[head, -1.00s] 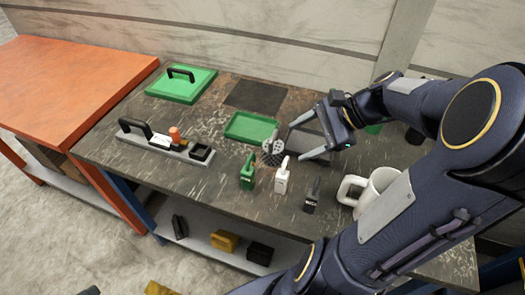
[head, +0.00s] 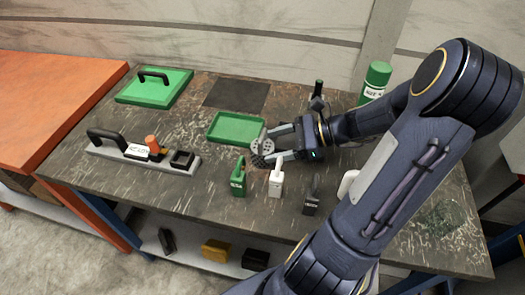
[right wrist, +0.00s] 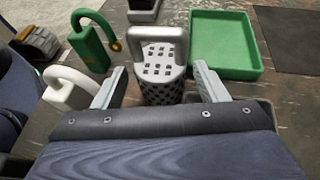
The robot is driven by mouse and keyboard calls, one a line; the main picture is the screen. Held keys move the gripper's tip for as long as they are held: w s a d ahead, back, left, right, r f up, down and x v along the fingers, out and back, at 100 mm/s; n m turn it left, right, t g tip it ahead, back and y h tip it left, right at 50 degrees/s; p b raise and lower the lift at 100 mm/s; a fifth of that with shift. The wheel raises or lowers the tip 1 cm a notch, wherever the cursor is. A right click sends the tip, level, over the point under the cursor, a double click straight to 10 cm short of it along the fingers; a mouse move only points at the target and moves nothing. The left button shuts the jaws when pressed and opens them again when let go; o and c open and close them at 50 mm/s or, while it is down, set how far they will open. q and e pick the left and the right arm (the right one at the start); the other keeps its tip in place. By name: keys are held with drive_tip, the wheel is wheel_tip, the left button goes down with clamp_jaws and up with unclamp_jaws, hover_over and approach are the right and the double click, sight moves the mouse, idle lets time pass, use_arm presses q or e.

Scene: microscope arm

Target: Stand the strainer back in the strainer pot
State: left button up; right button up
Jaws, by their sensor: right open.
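The strainer (head: 262,150) is a grey perforated basket on the table, at the near right corner of the green tray. In the right wrist view the strainer (right wrist: 160,70) shows a pierced face, a mesh body and a loop handle on the far side. It looks tilted; its exact lean is unclear. My right gripper (head: 275,148) is open, pointing left. Its fingers (right wrist: 159,72) lie on either side of the strainer, with visible gaps. A black square open holder (head: 182,159) sits on a grey rack to the left; I cannot tell whether this is the strainer pot.
The green tray (head: 236,128) lies close behind the strainer. A green canister (head: 376,80) stands at the back right. A mug is mostly hidden by my arm.

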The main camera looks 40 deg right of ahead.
sight(271, 146)
drive_tip(key=x, duration=0.4)
drive_tip(key=shift+a, duration=0.1)
drive_tip(key=c, duration=0.9)
wheel_tip(271, 146, up, 10)
drive_tip(key=shift+p, duration=0.85)
drive_tip(key=shift+a, duration=0.1)
